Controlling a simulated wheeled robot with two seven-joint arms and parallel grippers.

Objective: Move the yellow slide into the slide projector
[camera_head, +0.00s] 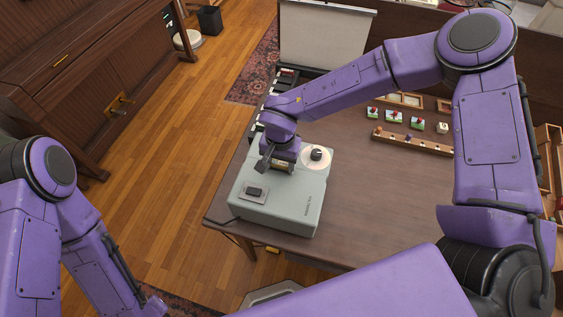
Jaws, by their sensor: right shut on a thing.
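The slide projector (306,205) is a pale grey-green box near the left edge of the table. It has a round white dial with a black knob (317,154) and a dark switch on a plate at the front of its top. My right gripper (268,163) is shut just above the back left part of the projector's top, pointing down. What it holds is mostly hidden by the fingers and wrist, and I cannot clearly make out the yellow slide. I cannot tell whether the held thing touches the projector.
A brown table (370,210) carries everything, with its middle and front clear. Several small coloured pieces (393,116) and a wooden rack (412,142) lie at the back right. A white screen (325,35) stands at the back. A piano (80,60) stands left across the floor.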

